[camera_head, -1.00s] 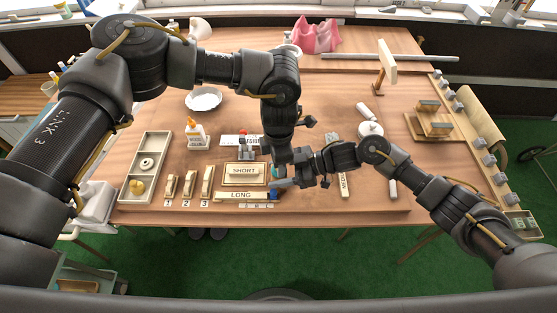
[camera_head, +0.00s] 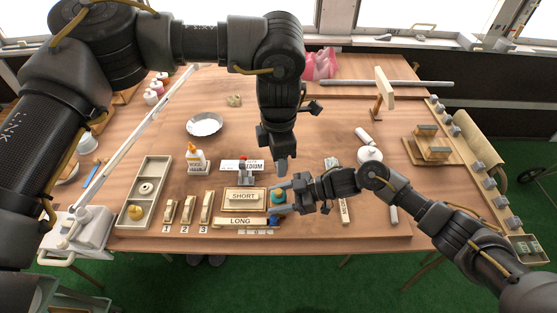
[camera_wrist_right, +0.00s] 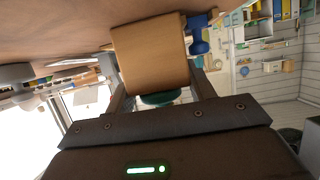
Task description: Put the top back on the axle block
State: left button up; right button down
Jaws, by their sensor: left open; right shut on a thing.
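My right gripper (camera_head: 283,199) is low over the work area, right of the SHORT block (camera_head: 243,196). In the right wrist view, its fingers are shut on a tan wooden block (camera_wrist_right: 150,55). A teal round piece (camera_wrist_right: 160,97) shows just under that block, and it also shows between the fingers in the head view (camera_head: 278,197). A blue piece (camera_wrist_right: 199,35) is beside the block. My left gripper (camera_head: 279,166) is open, pointing down above and behind the right one, apart from it. I cannot tell for certain which piece is the axle block's top.
The LONG strip (camera_head: 241,221) lies in front. Numbered blocks (camera_head: 187,210) and a compartment tray (camera_head: 131,219) stand left. A glue bottle (camera_head: 196,160) and white dish (camera_head: 204,124) are behind. A mallet (camera_head: 380,95) stands right. The table's middle back is mostly clear.

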grip_release()
dwell(0.4)
jog(key=shift+d+r, duration=0.1)
dwell(0.3)
jog(key=shift+d+r+p, duration=1.9)
jog(key=shift+d+p, duration=0.05)
jog(key=shift+d, duration=0.25)
jog(key=shift+d, duration=0.1)
